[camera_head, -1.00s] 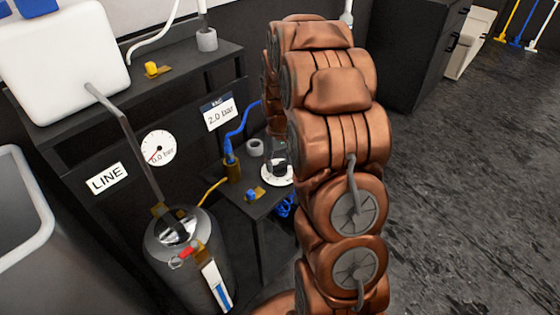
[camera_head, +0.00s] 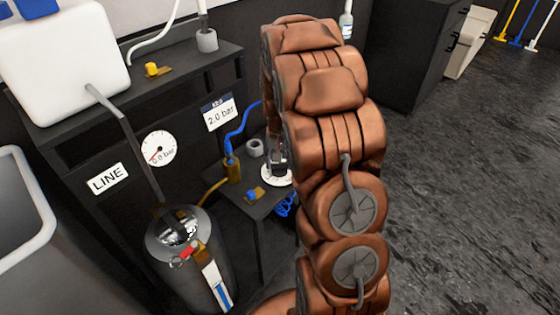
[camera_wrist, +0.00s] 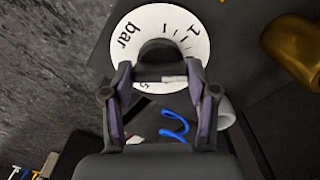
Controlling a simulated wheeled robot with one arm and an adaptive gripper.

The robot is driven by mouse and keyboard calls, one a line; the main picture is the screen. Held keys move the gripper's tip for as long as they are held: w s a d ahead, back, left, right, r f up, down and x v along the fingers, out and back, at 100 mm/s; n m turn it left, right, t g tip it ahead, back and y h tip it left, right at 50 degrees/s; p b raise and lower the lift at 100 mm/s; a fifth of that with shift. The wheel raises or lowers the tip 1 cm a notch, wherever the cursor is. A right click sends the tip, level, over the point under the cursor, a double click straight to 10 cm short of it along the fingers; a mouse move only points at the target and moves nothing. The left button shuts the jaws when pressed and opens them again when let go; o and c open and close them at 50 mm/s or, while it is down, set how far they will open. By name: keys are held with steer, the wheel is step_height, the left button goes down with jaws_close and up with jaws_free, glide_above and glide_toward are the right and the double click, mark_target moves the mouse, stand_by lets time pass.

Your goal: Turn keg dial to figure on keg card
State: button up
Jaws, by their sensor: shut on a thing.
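The dial has a round white face marked "bar" with ticks and figures; it shows in the wrist view (camera_wrist: 125,58) and, partly hidden by my arm, in the head view (camera_head: 270,180). My gripper (camera_wrist: 160,72) is shut on the dial's black knob (camera_wrist: 160,50), one finger on each side. The knob covers part of the face, and I cannot tell which figure it is set to. The keg card (camera_head: 220,113) on the dark panel reads "2.0 bar". The white gauge (camera_head: 158,149) reads "0.0 bar".
A "LINE" label (camera_head: 108,178) is on the panel. A metal tank (camera_head: 187,255) stands in front. A brass fitting (camera_head: 232,170) with a blue hose, a grey ring (camera_head: 255,148) and a blue-handled valve (camera_head: 252,194) sit near the dial. Open floor lies right.

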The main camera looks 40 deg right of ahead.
steer(key=o, duration=1.2)
steer(key=shift+c, duration=0.2)
steer(key=shift+r, duration=0.1)
step_height(320, 180, up, 12)
stand_by(0.3)
steer(key=s+a+r+n+g, duration=0.2)
steer(key=s+a+r+n, duration=0.15)
steer(key=s+a, duration=1.1)
steer(key=s+a+f+n+g, duration=0.1)
steer(key=s+a+n, duration=0.15)
steer(key=s, duration=0.55)
steer(key=s+a+f+n, duration=0.1)
steer(key=s+a+f, duration=0.15)
steer(key=s, duration=0.65)
step_height(320, 180, up, 20)
steer(key=t+p, duration=0.1)
steer(key=p, duration=1.6)
steer(key=shift+w+a+p, duration=0.3)
steer(key=shift+w+a, duration=0.1)
steer(key=shift+a, duration=0.05)
